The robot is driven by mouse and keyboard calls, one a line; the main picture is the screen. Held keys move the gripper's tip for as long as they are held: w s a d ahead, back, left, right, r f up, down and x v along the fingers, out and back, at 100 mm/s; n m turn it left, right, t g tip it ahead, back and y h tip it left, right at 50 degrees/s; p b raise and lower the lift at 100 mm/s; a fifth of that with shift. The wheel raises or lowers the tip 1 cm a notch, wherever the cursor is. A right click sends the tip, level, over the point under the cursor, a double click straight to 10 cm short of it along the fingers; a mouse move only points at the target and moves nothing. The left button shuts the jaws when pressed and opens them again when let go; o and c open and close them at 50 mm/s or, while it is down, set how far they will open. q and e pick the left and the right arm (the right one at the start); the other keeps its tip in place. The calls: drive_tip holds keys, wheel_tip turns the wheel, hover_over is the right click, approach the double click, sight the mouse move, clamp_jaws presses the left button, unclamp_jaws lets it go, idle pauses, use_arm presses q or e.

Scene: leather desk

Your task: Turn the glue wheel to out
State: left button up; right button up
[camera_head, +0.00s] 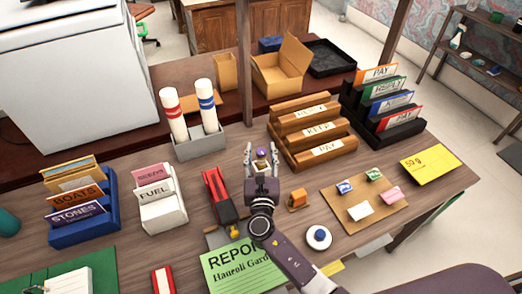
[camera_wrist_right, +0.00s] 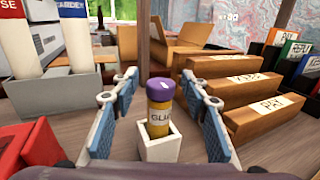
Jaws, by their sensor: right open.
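The glue stick stands upright in a small white square holder (camera_wrist_right: 160,148). It has a yellow body with a partly visible "GLUE" label (camera_wrist_right: 158,118) and a purple wheel (camera_wrist_right: 160,88) on top. In the head view the purple top (camera_head: 261,154) shows small at the middle of the desk. My right gripper (camera_head: 261,148) is open, with one finger on each side of the glue stick. In the right wrist view its blue pads (camera_wrist_right: 160,100) stand apart from the stick, with gaps on both sides. My left gripper is not in view.
Wooden trays (camera_head: 312,132) labelled KEEP and PAY stand close right of the gripper. A red stapler-like tool (camera_head: 219,194) lies to the left. A grey holder with two white tubes (camera_head: 199,144) stands behind left. A small orange block (camera_head: 297,200) is near the gripper's right.

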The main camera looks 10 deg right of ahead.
drive_tip(key=c, duration=0.4)
clamp_jaws()
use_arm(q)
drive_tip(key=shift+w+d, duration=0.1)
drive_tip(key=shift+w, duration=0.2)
use_arm(e)
drive_tip(key=shift+d+n+y, duration=0.1)
drive_tip(key=shift+n+y, duration=0.5)
drive_tip(key=shift+y, duration=0.3)
